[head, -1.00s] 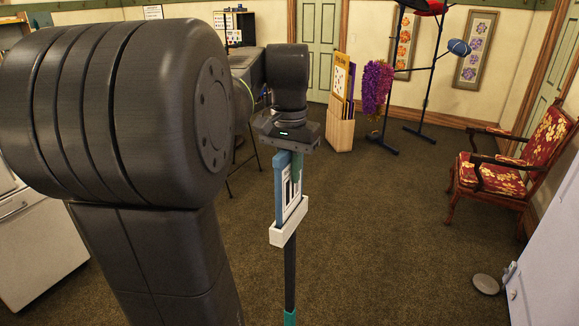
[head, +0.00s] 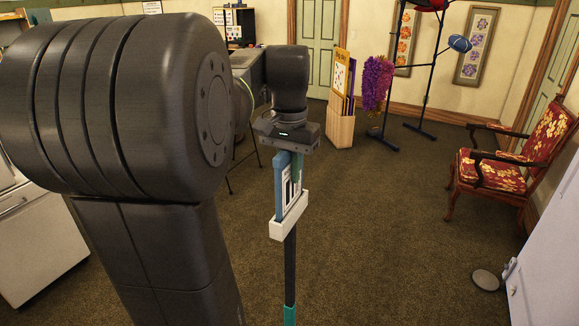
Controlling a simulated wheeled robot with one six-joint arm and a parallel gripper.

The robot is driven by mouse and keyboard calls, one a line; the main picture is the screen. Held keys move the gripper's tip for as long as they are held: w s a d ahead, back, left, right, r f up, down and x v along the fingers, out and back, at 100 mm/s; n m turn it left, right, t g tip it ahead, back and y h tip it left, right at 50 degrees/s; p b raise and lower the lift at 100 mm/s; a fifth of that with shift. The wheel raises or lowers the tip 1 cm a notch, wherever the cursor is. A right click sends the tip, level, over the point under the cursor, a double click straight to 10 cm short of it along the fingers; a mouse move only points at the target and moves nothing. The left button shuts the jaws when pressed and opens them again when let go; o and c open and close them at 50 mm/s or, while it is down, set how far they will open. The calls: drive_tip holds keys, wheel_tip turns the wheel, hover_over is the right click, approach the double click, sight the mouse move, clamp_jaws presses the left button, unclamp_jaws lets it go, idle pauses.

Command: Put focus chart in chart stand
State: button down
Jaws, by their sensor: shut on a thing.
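The focus chart (head: 290,193), a blue-edged panel with a black-and-white pattern, stands upright under my gripper (head: 290,154). My gripper points down and is shut on the chart's top edge; a green finger shows against the panel. The chart stand has a white holder (head: 289,219) on a dark pole (head: 290,262) with a teal section lower down. The chart's lower edge is hidden behind the holder's front wall, so it appears to be in the holder. I cannot tell whether it rests on the bottom.
My arm fills the left side. A red floral chair (head: 510,170) stands at right. A wooden bin (head: 340,129) with boards, a purple garland (head: 377,83) and a dark rack (head: 430,75) stand at the back. A grey disc (head: 485,280) lies on the floor. The carpet right of the stand is clear.

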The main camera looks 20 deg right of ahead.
drive_tip(key=c, duration=1.3)
unclamp_jaws()
wheel_tip(320, 180, up, 5)
drive_tip(key=p, duration=0.5)
drive_tip(key=shift+r, duration=1.05)
drive_tip(key=shift+f, duration=0.1)
drive_tip(key=shift+f+b, duration=1.45)
drive_tip(key=shift+f, duration=0.95)
drive_tip(key=shift+f+b, duration=1.1)
